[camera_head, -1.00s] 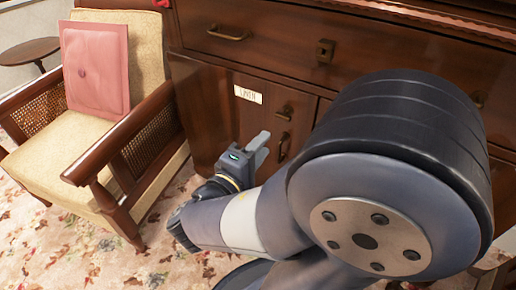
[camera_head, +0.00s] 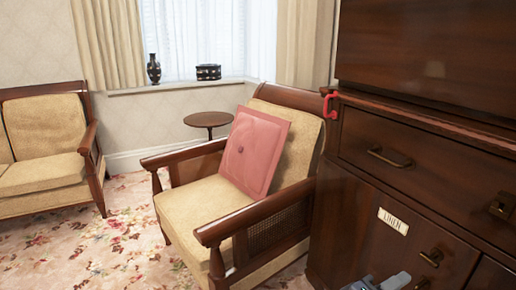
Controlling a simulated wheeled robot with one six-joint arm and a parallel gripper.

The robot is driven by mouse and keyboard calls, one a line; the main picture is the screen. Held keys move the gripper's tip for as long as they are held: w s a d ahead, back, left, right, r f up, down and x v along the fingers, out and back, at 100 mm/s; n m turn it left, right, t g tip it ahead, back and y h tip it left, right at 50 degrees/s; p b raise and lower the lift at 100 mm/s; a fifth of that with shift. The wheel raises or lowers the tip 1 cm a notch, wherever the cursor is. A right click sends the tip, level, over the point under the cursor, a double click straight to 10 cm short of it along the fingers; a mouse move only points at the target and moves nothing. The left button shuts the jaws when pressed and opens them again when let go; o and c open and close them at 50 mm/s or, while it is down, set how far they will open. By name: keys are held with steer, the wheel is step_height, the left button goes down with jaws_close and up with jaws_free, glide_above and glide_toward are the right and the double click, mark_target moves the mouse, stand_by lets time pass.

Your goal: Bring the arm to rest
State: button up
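Only the tip of my gripper (camera_head: 388,283) shows, at the bottom edge of the head view, right of centre. A grey finger and a bit of dark body are visible in front of the wooden cabinet (camera_head: 345,215). The frame cuts off the rest of my arm. I cannot tell whether the fingers are apart or together, and I see nothing held in them.
An armchair (camera_head: 185,212) with a pink cushion (camera_head: 255,150) stands left of the cabinet, close to it. The cabinet carries a "LINEN" label (camera_head: 393,221) and a red hook-like object (camera_head: 331,104). A round side table (camera_head: 208,120) and a sofa (camera_head: 45,178) stand farther back. Carpet is open at lower left.

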mark_target(431, 265)
steer(key=shift+b+x, duration=1)
steer(key=shift+x, duration=4.05)
steer(key=shift+r, duration=0.1)
